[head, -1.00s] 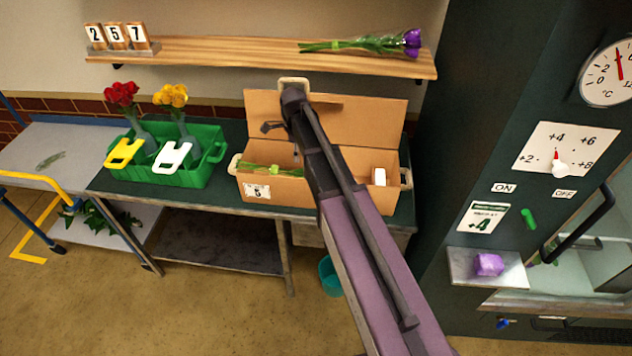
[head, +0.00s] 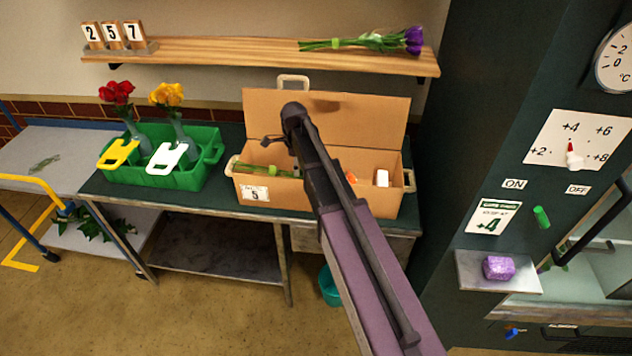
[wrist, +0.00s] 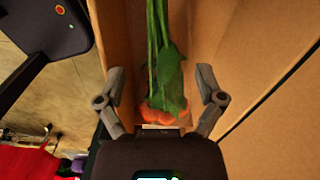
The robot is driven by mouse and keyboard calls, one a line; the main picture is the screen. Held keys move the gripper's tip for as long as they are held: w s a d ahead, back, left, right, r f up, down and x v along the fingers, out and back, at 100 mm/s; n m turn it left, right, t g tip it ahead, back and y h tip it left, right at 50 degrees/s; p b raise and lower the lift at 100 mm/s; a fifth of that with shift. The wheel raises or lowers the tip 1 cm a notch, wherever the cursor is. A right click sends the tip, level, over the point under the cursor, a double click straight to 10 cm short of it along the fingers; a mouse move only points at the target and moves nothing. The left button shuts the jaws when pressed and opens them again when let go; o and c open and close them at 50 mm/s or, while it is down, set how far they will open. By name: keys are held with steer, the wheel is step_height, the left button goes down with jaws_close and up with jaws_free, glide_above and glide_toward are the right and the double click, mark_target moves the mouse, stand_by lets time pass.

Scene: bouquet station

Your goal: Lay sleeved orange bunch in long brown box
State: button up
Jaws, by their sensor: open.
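The long brown box (head: 225,178) stands open on the bench with its lid raised at the back. The orange bunch lies inside it; its green stems (head: 262,171) show at the left end and a bit of orange shows right of my arm. In the wrist view the orange flower heads (wrist: 165,113) lie near my gripper, with stems running away between the box walls. My gripper (wrist: 160,78) is open, its fingers spread on either side of the bunch. Its fingers are hidden by my arm in the head view. I cannot make out the sleeve clearly.
A green crate (head: 215,140) with red (head: 117,92) and yellow flowers (head: 167,94) stands to the left. A shelf (head: 230,52) above bears purple flowers (head: 412,40). A dark cabinet (head: 455,120) stands right of the box.

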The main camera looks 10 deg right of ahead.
steer(key=shift+f, duration=0.1)
steer(key=shift+w+f+b, duration=0.1)
steer(key=shift+f+b, duration=2.4)
steer(key=shift+b, duration=0.1)
steer(key=c, duration=1)
steer(key=shift+o, duration=0.2)
steer(key=shift+r, duration=0.1)
step_height(320, 180, up, 18)
steer(key=p, duration=1.8)
